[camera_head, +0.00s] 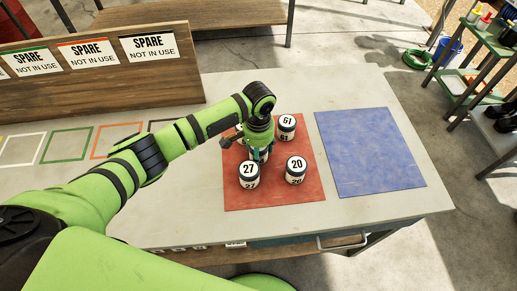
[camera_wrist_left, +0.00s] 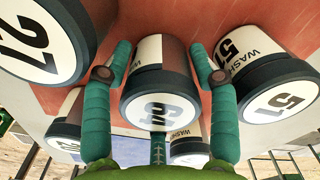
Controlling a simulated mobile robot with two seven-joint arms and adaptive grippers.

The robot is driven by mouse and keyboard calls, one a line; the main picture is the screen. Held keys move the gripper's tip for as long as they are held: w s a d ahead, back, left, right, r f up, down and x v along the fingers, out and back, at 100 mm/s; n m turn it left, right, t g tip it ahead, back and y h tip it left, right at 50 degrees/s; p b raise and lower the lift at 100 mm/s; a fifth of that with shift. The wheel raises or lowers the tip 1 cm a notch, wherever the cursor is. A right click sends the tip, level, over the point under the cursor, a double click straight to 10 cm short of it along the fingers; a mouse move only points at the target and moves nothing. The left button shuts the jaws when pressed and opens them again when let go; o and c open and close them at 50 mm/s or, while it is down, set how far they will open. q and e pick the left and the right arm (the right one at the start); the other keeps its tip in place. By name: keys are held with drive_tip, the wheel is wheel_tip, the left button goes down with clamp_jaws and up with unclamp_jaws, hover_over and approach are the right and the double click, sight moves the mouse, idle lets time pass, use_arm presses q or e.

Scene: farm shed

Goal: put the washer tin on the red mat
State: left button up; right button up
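The red mat (camera_head: 300,196) lies on the table and bears several white tins with dark bands. Tins numbered 27 (camera_head: 249,174), 20 (camera_head: 296,169) and one that reads 61 or 51 (camera_head: 286,127) show clearly. My left gripper (camera_head: 258,158) points down among them and hides part of the group. In the left wrist view, a tin that seems numbered 64 (camera_wrist_left: 160,100) stands between the two green fingers of my left gripper (camera_wrist_left: 160,50). Contact between fingers and tin is unclear. Neighbouring tins there read WASHERS in part. My right gripper is out of view.
A blue mat (camera_head: 370,152) lies empty to the right of the red mat. Coloured outlined squares (camera_head: 68,145) mark the table at left, before a wooden board (camera_head: 100,75) with SPARE NOT IN USE signs. Tins stand close around my left gripper.

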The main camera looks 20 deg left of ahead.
use_arm(q)
drive_tip(key=shift+r, duration=0.1)
wheel_tip(320, 180, up, 12)
drive_tip(key=shift+r+b, duration=0.1)
drive_tip(key=shift+b, duration=0.6)
drive_tip(key=shift+s, duration=0.1)
idle(0.3)
